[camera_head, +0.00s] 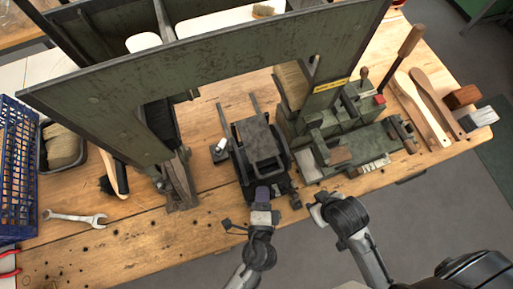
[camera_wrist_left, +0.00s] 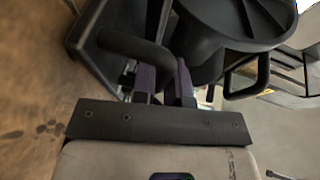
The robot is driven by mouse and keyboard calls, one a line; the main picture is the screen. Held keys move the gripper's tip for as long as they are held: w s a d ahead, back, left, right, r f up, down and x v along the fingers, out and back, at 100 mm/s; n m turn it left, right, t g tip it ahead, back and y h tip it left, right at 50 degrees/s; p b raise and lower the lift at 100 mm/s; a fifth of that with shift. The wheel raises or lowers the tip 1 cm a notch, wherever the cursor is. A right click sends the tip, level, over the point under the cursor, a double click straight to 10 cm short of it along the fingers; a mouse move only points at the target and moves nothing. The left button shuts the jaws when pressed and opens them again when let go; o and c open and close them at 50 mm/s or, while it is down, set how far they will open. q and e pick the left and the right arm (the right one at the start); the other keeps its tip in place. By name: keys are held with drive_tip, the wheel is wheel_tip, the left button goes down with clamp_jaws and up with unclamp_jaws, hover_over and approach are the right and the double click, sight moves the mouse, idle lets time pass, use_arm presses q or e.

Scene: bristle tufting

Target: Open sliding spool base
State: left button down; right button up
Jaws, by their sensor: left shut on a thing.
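The sliding spool base (camera_head: 262,168) is a dark frame with a flat grey-green plate on the bench's front middle. My left gripper (camera_head: 262,197) is at its front edge. In the left wrist view the purple fingers (camera_wrist_left: 166,82) are shut on the base's curved black handle (camera_wrist_left: 128,45); the exact contact is partly hidden by the fingers. A large black round part (camera_wrist_left: 225,22) stands just beyond them. My right gripper (camera_head: 318,211) is near the bench's front edge, right of the left one; its finger opening is too small to tell.
A green machine frame (camera_head: 200,65) arches over the bench. A green fixture (camera_head: 350,140) stands close on the right. A wrench (camera_head: 75,217) and blue crate (camera_head: 18,165) are at left. Brushes (camera_head: 422,110) and blocks lie right. The bench's front left is mostly clear.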

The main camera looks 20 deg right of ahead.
use_arm(q)
drive_tip(key=shift+s, duration=0.35)
drive_tip(key=c, duration=1.2)
unclamp_jaws()
use_arm(e)
drive_tip(key=shift+a, duration=0.1)
use_arm(q)
drive_tip(key=shift+o, duration=0.2)
use_arm(e)
drive_tip(key=shift+f+b, duration=0.3)
drive_tip(key=shift+f, duration=0.05)
use_arm(q)
drive_tip(key=v, duration=1.3)
drive_tip(key=shift+s+a, duration=0.2)
drive_tip(key=shift+s, duration=0.15)
